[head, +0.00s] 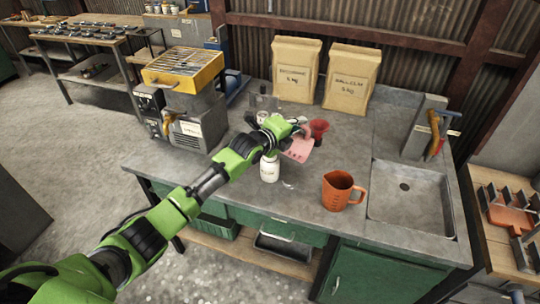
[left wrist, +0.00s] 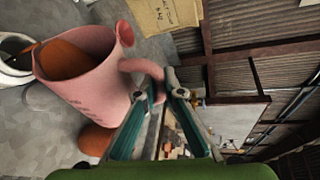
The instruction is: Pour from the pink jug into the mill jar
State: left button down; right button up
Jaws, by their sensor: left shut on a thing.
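The pink jug (head: 298,151) is held above the counter, and its handle (left wrist: 140,68) is between the fingers of my left gripper (left wrist: 163,82), which is shut on it. In the left wrist view the jug (left wrist: 95,85) looks tilted, with orange-brown material (left wrist: 75,62) inside near its mouth. A white open jar (left wrist: 12,58), which I take as the mill jar, is beside the mouth. In the head view the white jar (head: 269,170) stands on the counter, just left of and below the jug. I cannot tell whether anything is flowing. My right gripper is not in view.
An orange measuring jug (head: 341,191) stands to the right, before the sink (head: 410,195). A red vessel (head: 319,129) is just behind the pink jug. Two paper sacks (head: 296,68) stand at the back. A machine with a yellow top (head: 184,68) is at the left.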

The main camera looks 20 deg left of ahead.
pick_arm(q)
jog(key=shift+a+b, duration=0.2)
jog(key=shift+b, duration=0.1)
dwell(0.4)
jog(key=shift+a+f+n+h+b, duration=0.15)
jog(key=shift+a+n+h+b, duration=0.3)
jog(key=shift+b, duration=0.55)
jog(key=shift+a, duration=0.1)
dwell(0.4)
jog(key=shift+a+f+n+h+b, duration=0.3)
jog(key=shift+a+n+b, duration=0.25)
jog(key=shift+b, duration=1)
jog(key=shift+a+f, duration=0.1)
jog(key=shift+a+n+t+b, duration=0.35)
jog(key=shift+a+b, duration=0.2)
jog(key=shift+b, duration=1)
jog(key=shift+a, duration=0.1)
